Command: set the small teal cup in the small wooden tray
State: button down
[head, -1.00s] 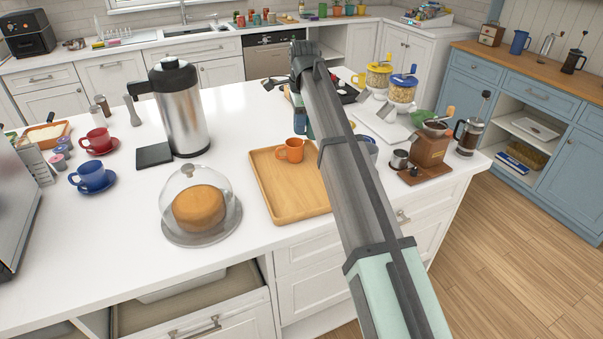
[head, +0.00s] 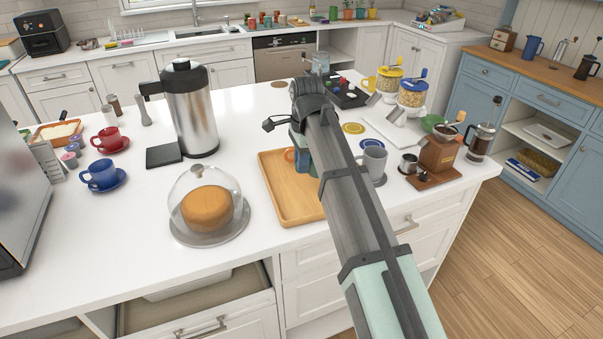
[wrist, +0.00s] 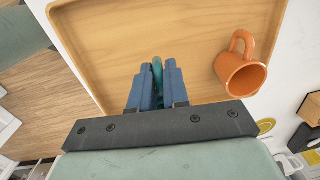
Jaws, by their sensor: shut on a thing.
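The wooden tray (head: 290,213) lies on the white counter, its right part behind my arm. My gripper (wrist: 157,72) is shut on the teal cup (wrist: 157,66); only a thin teal piece shows between the blue fingers. They are over the tray's floor near one edge, left of the orange cup in the wrist view. In the head view my gripper (head: 303,160) is largely hidden by my arm. I cannot tell whether the teal cup touches the tray.
A glass dome with a cake (head: 207,207) stands left of the tray, and a steel jug (head: 190,110) behind it. A grey mug (head: 374,161) and a wooden grinder (head: 437,155) stand to the right. Bare counter lies in front of the dome.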

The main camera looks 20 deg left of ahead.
jog(key=shift+f, duration=2.05)
jog(key=shift+f, duration=0.15)
jog(key=c, duration=1.1)
grip_release()
notch_tip(320, 180, up, 12)
jog(key=shift+s+d, duration=0.15)
jog(key=shift+d, duration=0.3)
jog(key=shift+o, duration=0.4)
